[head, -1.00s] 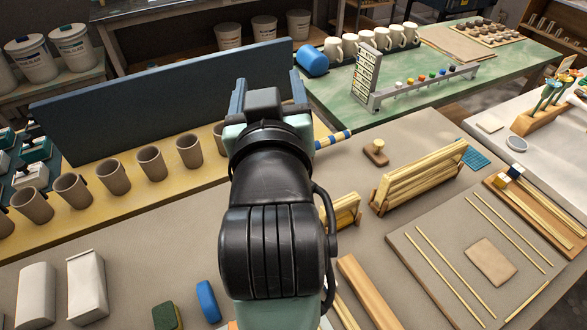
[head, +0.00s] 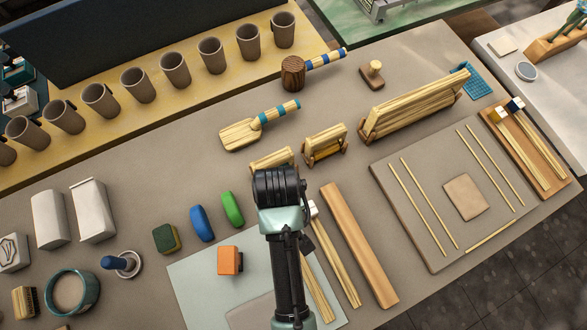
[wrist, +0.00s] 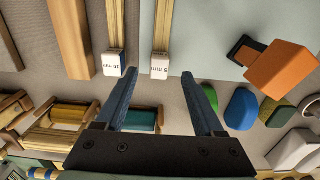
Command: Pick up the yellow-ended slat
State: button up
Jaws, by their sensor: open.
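In the head view, a slat with a yellow end block (head: 497,115) lies on a wooden tray (head: 546,187) at the right, beside a slat with a dark blue end block (head: 516,103). My gripper (wrist: 159,78) is open and empty in the wrist view, far left of that tray; my arm hides its fingers in the head view. Two other slats lie under it: one has a white-labelled block with dark blue sides (wrist: 113,66), the other a white-labelled block (wrist: 160,67) seen between the fingertips. I cannot tell their other end colours.
A long wooden board (head: 358,245) lies right of my arm. Small slat racks (head: 325,146) and a longer one (head: 415,108) stand beyond it. An orange block (head: 229,260), a blue oval (head: 202,223) and a green oval (head: 232,208) lie to the left. A grey board (head: 435,258) carries thin sticks.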

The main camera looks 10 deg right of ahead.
jog(key=shift+s+d+f+p, duration=0.1)
jog(key=shift+f+p, duration=0.15)
jog(key=shift+f, duration=1.2)
jog(key=shift+s+f+p, duration=0.1)
jog(key=shift+f+p, duration=0.1)
jog(key=shift+f, duration=1.2)
grip_shut()
